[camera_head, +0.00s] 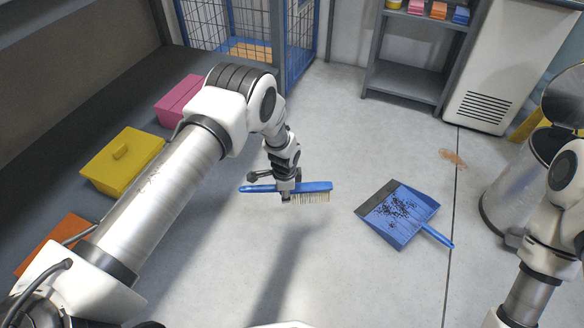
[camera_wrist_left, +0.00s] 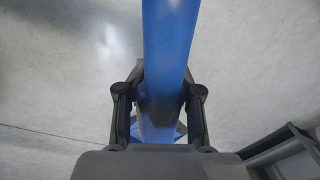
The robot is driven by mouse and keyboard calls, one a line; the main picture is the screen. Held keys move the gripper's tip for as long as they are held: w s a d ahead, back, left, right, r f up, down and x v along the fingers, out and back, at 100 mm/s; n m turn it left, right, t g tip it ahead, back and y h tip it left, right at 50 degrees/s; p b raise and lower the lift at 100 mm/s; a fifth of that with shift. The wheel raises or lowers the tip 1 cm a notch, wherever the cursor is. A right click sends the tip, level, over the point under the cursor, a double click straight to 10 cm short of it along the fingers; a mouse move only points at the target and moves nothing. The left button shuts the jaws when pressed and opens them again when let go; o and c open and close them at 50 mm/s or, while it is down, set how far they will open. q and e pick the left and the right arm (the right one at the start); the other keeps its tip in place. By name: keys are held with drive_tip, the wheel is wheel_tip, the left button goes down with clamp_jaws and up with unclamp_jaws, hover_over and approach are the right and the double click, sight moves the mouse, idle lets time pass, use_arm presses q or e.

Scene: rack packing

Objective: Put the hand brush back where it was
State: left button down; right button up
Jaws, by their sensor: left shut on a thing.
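The hand brush (camera_head: 318,187) has a blue handle and back with pale bristles pointing down. It is in the middle of the head view, above the grey floor. My left gripper (camera_head: 287,192) is shut on the brush around its middle. In the left wrist view the blue brush (camera_wrist_left: 168,50) runs between the two dark fingers of my left gripper (camera_wrist_left: 158,118). My right arm comes in at the right edge of the head view, but its gripper does not show.
A blue dustpan (camera_head: 415,235) with dark debris lies on the floor at right. A brown stain (camera_head: 453,158) is beyond it. A metal bin (camera_head: 510,195) stands at right. Yellow (camera_head: 112,170) and pink (camera_head: 172,108) boxes are at left. A grey shelf (camera_head: 405,82) and blue cage (camera_head: 320,30) stand behind.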

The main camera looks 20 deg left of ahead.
use_arm(q)
drive_tip(key=b, duration=0.1)
hover_over(284, 230)
wheel_tip(284, 230, down, 5)
drive_tip(key=f+b, duration=0.8)
drive_tip(key=f, duration=0.2)
drive_tip(key=shift+s, duration=0.2)
drive_tip(key=shift+f+b, duration=0.35)
drive_tip(key=shift+f, duration=0.1)
use_arm(e)
wheel_tip(284, 230, down, 11)
drive_tip(key=w, duration=0.1)
drive_tip(key=shift+w+d+t, duration=0.15)
drive_tip(key=shift+w+t, duration=0.05)
drive_tip(key=shift+t, duration=0.1)
use_arm(q)
drive_tip(key=shift+f+b, duration=0.45)
drive_tip(key=shift+f, duration=0.15)
use_arm(e)
drive_tip(key=shift+f, duration=0.55)
use_arm(q)
drive_tip(key=c, duration=0.7)
unclamp_jaws()
